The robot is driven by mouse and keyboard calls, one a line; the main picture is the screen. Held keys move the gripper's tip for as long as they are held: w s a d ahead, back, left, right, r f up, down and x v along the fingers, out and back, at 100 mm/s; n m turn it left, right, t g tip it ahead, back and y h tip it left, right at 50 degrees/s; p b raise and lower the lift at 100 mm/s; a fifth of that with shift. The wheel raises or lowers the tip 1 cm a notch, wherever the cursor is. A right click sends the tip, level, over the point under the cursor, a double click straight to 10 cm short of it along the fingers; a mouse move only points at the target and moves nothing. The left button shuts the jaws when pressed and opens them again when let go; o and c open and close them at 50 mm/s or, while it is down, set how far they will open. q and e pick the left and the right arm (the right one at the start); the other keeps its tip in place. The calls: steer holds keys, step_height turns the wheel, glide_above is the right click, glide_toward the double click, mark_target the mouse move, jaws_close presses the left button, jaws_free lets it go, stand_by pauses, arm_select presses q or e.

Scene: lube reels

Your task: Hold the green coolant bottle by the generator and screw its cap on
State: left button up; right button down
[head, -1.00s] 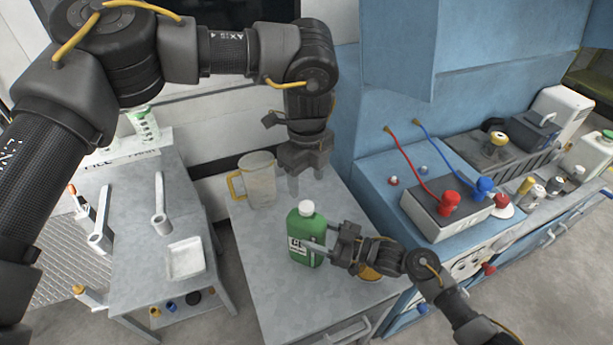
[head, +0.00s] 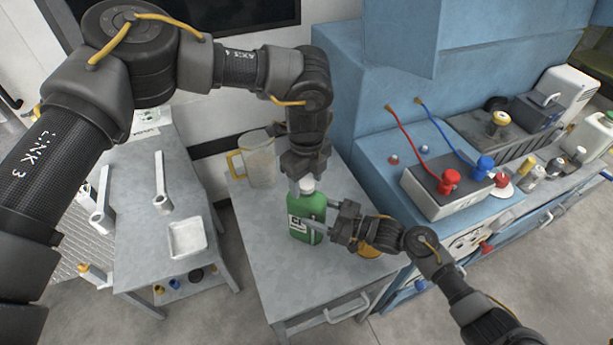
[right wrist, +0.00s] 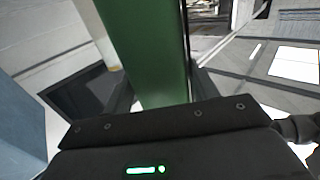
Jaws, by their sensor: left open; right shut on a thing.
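The green coolant bottle (head: 306,213) stands upright on a grey table in the head view, with its white cap (head: 306,185) at the top. My right gripper (head: 322,226) is shut on the bottle's body from the right. In the right wrist view the green bottle (right wrist: 147,50) fills the space between the fingers. My left gripper (head: 306,176) points down right above the bottle, its open fingers at the height of the cap. Whether the fingers touch the cap, and whether the cap is seated on the neck, I cannot tell.
A clear jug with a yellow handle (head: 256,162) stands behind the bottle. A yellow-orange round thing (head: 371,251) is partly hidden behind my right gripper. The blue generator (head: 385,175) is to the right. A side table (head: 150,240) with wrenches and a white tray (head: 187,237) is left.

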arm_select(q)
steer(key=c, duration=1)
steer(key=m, duration=0.5)
steer(key=shift+c, duration=0.2)
steer(key=m, duration=1.6)
steer(key=shift+m, duration=0.4)
steer(key=o, duration=1.1)
steer(key=shift+r, duration=2.25)
